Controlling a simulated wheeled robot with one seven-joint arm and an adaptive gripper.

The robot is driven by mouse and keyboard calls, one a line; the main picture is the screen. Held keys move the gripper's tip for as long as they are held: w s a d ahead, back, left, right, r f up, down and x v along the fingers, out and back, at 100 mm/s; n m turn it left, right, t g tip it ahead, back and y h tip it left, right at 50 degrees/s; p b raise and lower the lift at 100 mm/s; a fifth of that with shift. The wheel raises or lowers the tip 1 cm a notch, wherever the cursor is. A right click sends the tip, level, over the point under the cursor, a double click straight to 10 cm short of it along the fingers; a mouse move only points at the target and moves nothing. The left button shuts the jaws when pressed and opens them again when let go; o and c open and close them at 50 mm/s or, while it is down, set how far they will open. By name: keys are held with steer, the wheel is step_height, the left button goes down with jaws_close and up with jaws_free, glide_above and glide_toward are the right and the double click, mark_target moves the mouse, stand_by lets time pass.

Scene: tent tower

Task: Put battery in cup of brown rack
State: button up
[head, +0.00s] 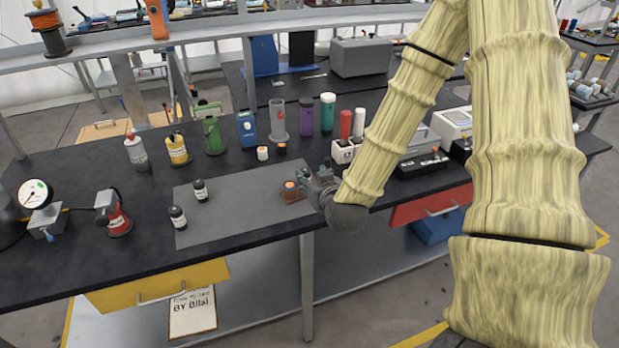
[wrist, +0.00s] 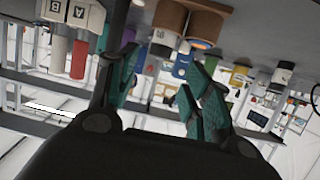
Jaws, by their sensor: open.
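The small brown rack (head: 293,197) stands at the right end of the grey mat; in the upside-down wrist view its brown cups (wrist: 209,24) show at the top. A black cylinder with a white label (wrist: 163,40), looking like a battery, lines up with the left cup; I cannot tell surely whether it sits inside or behind. The other cup shows an orange and blue rim. My gripper (head: 316,188) is just right of the rack. In the wrist view its teal fingers (wrist: 160,72) are apart, with nothing clearly between them.
Black cylinders with white labels stand on the left of the grey mat (head: 240,211), one at the back (head: 200,190) and one in front (head: 178,217). Several bottles and a white block (head: 345,151) stand behind. The middle of the mat is clear.

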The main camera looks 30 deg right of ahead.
steer(key=shift+p+v, duration=1.85)
steer(key=shift+p, duration=0.2)
steer(key=shift+a, duration=0.15)
